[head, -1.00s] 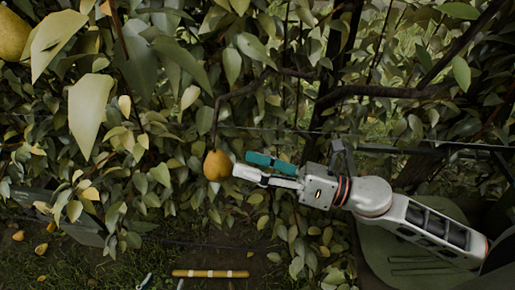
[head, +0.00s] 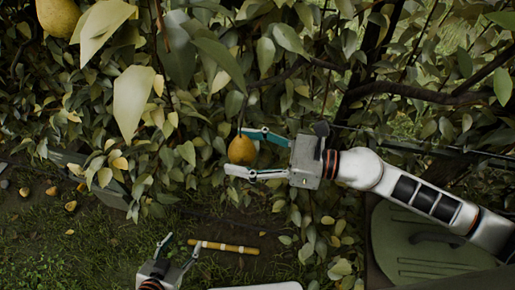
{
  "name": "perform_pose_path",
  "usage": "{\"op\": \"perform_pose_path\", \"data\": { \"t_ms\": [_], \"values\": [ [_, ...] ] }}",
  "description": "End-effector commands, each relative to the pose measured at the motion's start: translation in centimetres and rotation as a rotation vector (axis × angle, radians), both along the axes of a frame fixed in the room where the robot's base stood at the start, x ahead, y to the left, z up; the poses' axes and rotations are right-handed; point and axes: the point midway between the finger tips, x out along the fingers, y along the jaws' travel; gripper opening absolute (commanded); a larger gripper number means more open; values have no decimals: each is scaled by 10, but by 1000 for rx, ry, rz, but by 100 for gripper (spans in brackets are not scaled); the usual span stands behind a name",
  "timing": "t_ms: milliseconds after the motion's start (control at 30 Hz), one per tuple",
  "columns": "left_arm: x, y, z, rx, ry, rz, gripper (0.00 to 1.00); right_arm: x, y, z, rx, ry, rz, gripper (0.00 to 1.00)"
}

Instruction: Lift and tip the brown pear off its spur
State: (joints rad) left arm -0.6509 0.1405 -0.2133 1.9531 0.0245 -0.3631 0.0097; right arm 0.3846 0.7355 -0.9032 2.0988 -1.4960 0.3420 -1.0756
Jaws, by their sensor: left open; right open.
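The brown pear (head: 241,151) hangs from a thin spur in the middle of the head view, among leaves. My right gripper (head: 238,150) reaches it from the right and is open. Its teal-tipped finger passes above the pear and its pale finger below, so the pear sits between them. I cannot tell whether either finger touches it. My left gripper (head: 180,243) is low in the view, open and empty, well below the pear. The spur's joint with the branch is partly hidden by leaves.
A larger yellow pear (head: 58,17) hangs at the top left behind big leaves. Fallen pears (head: 70,206) lie on the soil at left. A yellow-brown stick (head: 224,247) lies by my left gripper. Dark branches (head: 415,90) cross the right side, above a green lid (head: 425,250).

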Motion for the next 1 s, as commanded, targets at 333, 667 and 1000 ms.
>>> {"op": "perform_pose_path", "data": {
  "t_ms": [333,667,1000],
  "values": [
    [3,0,6,2,-8,-1,55,1,4,-1,-1,1,0,62],
    [4,0,7,2,-11,0,55,1,4,0,0,1,0,17],
    [7,0,20,2,-19,0,55,-1,4,2,0,36,-1,17]
  ]
}}
